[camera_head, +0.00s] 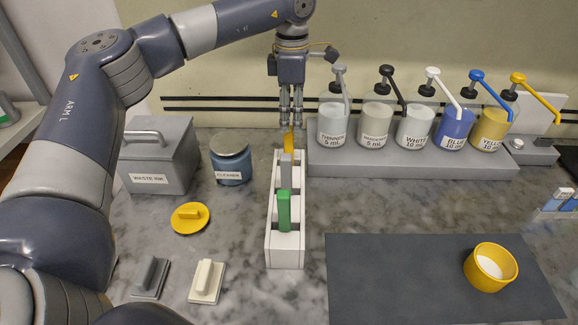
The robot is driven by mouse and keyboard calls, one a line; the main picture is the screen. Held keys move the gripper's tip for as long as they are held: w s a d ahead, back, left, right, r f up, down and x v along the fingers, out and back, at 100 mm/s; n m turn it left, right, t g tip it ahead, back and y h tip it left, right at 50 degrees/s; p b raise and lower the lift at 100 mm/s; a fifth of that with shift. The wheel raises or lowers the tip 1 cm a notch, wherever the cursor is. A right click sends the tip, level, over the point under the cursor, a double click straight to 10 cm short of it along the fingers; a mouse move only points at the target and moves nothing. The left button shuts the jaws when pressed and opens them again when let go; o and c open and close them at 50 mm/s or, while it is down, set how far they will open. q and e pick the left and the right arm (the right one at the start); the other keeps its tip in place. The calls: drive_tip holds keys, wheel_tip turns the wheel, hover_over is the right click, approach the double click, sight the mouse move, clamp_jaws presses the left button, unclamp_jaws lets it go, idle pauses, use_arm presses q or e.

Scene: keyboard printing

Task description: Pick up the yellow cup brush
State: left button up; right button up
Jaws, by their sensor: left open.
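A yellow handle (289,141), which looks like the yellow cup brush, stands upright in the far slot of a white rack (285,256). Its lower part is hidden in the rack. My right gripper is not in view.
A waste ink box (160,165) and a cleaner jar (231,163) stand left of the rack. Several pump bottles sit on a grey stand (420,164) close on the right. A yellow cup (490,280) with white contents is on a dark mat (400,280). A yellow lid (184,226) lies left.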

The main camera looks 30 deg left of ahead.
sight(288, 150)
use_arm(q)
wheel_tip(288, 150, down, 5)
drive_tip(key=shift+f+p, duration=0.2)
drive_tip(key=shift+p, duration=0.45)
drive_tip(key=shift+s+f+p, duration=0.2)
drive_tip(key=shift+f+p, duration=0.2)
drive_tip(key=shift+f, duration=0.15)
drive_tip(key=f, duration=0.1)
drive_tip(key=f+p, duration=0.1)
drive_tip(key=f, duration=0.1)
drive_tip(key=shift+s+a+f, duration=0.15)
drive_tip(key=shift+s+f, duration=0.1)
drive_tip(key=shift+f, duration=0.45)
drive_tip(key=shift+c, duration=0.6)
clamp_jaws()
